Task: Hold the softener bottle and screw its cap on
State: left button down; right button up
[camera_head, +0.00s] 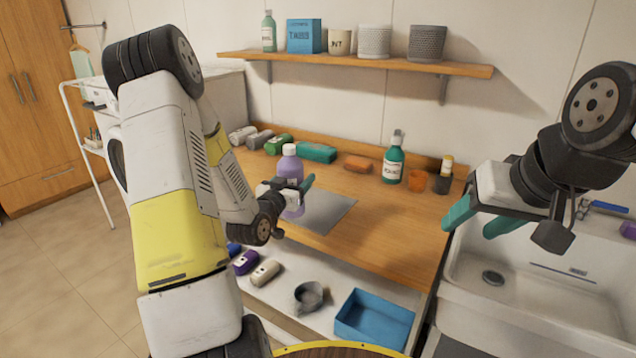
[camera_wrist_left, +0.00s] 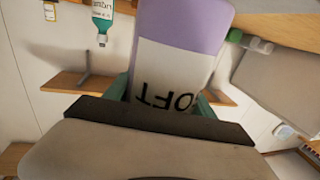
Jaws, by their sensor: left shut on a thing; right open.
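The softener bottle (camera_head: 291,167) is lilac and upright at the middle of the wooden counter, by the grey mat. My left gripper (camera_head: 290,186) is shut around its body. In the left wrist view the bottle (camera_wrist_left: 180,60) fills the middle, its white label upside down, with green fingertips on both sides. A pale top shows at the bottle's upper end in the head view; I cannot tell whether it is a separate cap. My right gripper (camera_head: 481,219) is open and empty above the sink's left edge, apart from the bottle.
The grey mat (camera_head: 326,212) is bare on its right. A blue bin (camera_head: 374,319) sits below; the sink (camera_head: 530,290) is right.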

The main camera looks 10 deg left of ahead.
pick_arm(q)
jog(key=w+f, duration=0.1)
jog(key=w, duration=1.1)
jog(key=shift+w+a, duration=0.2)
jog(key=shift+a, duration=0.05)
jog(key=shift+f, duration=0.1)
jog(key=shift+w+f, duration=0.25)
jog(key=shift+f, duration=0.65)
jog(key=shift+w+f, duration=0.2)
jog(key=shift+f, duration=0.7)
jog(key=shift+c, duration=1.6)
grip_release()
jog(key=shift+f, duration=0.15)
